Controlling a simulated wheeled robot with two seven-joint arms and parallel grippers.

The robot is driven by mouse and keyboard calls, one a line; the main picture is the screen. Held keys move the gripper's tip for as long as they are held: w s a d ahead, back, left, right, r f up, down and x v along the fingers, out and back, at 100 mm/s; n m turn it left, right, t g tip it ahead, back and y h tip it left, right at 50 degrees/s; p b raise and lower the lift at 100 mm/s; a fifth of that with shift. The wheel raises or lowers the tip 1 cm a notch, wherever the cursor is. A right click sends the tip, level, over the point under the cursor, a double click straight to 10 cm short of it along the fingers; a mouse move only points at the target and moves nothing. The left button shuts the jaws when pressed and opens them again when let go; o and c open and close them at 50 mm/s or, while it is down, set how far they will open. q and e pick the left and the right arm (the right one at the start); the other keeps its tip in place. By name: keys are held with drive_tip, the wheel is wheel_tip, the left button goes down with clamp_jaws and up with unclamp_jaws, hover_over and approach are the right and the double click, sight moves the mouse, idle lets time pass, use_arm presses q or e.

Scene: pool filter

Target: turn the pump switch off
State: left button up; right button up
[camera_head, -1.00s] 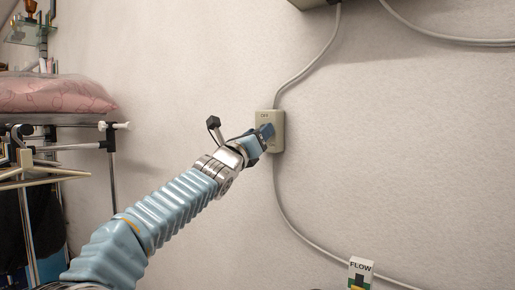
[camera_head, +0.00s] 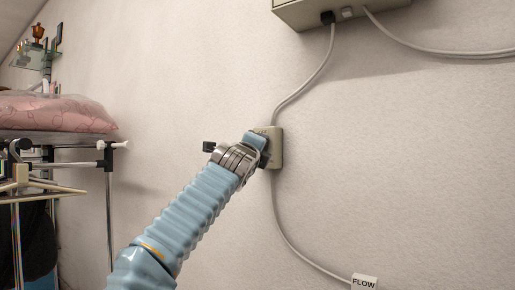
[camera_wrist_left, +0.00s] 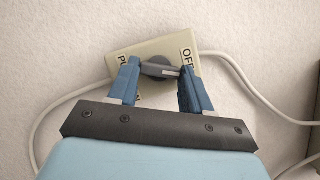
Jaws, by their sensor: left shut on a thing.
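The pump switch is a beige wall box (camera_head: 276,148), partly hidden behind my left gripper in the head view. In the left wrist view the box (camera_wrist_left: 180,44) carries a dark rotary knob (camera_wrist_left: 160,67) and printed words, "OFF" at the right and one starting "PU" at the left. The knob's light pointer line points right, roughly toward the "OFF" side. My left gripper (camera_wrist_left: 160,82) is at the box, its two blue fingers on either side of the knob and shut on it. It also shows in the head view (camera_head: 259,141). My right gripper is not in view.
A grey cable (camera_head: 277,210) runs along the wall above and below the box. A larger box (camera_head: 340,10) hangs at the top with cables. A "FLOW" label (camera_head: 364,282) is at the bottom. A rack with a pink cushion (camera_head: 55,112) stands left.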

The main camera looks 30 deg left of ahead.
use_arm(q)
drive_tip(key=shift+r+n+g+p, duration=0.1)
drive_tip(key=shift+n+g+p, duration=0.4)
drive_tip(key=shift+n+p, duration=0.65)
drive_tip(key=shift+r+n+g+p, duration=0.1)
drive_tip(key=shift+n+g+p, duration=0.45)
drive_tip(key=shift+n, duration=1)
drive_tip(key=o, duration=1.1)
drive_tip(key=shift+c, duration=0.2)
